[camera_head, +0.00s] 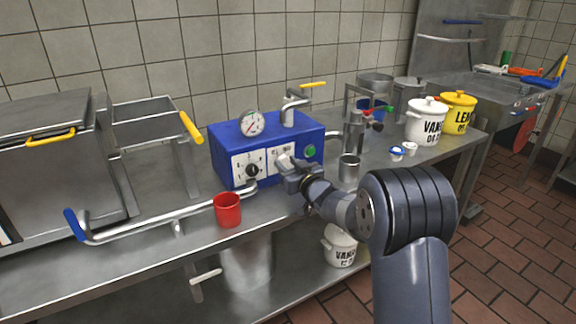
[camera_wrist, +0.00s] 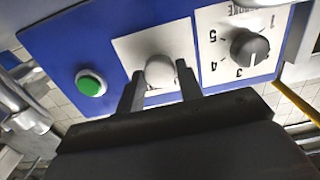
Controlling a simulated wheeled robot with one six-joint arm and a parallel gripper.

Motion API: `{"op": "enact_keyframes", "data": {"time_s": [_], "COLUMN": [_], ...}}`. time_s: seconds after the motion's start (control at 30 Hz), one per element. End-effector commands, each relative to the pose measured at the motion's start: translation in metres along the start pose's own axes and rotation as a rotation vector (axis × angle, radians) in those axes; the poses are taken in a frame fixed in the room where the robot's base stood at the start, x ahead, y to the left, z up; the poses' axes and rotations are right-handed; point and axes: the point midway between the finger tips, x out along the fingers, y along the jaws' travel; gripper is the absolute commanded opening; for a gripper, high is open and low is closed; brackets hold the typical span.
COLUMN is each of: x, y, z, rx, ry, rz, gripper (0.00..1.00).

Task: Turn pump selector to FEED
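The pump is a blue box (camera_head: 230,136) on the steel counter, with a gauge on top. Its pump selector is a rounded grey knob (camera_wrist: 160,71) on a white plate in the wrist view. My gripper (camera_wrist: 160,82) faces this plate, with one finger on each side of the knob. The fingers stand apart; I cannot make out whether they touch it. In the head view my gripper (camera_head: 290,166) covers part of the plate. The selector's markings and pointing direction are not readable.
A dark numbered dial (camera_wrist: 249,47) sits beside the selector plate, and a green button (camera_wrist: 91,82) is on its other side. A red cup (camera_head: 228,211) stands near the counter's front edge, beside a long steel pipe (camera_head: 150,220). A metal cup (camera_head: 349,168) is right of my gripper.

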Motion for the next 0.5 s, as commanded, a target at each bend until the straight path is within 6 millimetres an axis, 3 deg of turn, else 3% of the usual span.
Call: {"op": "enact_keyframes", "data": {"time_s": [0.3, 0.5], "x": [-0.0001, -0.0001], "y": [0.0000, 0.0000], "z": [-0.0001, -0.0008], "rx": [0.000, 0.016], "ry": [0.000, 0.000], "rz": [0.000, 0.000], "gripper": [0.09, 0.09]}}
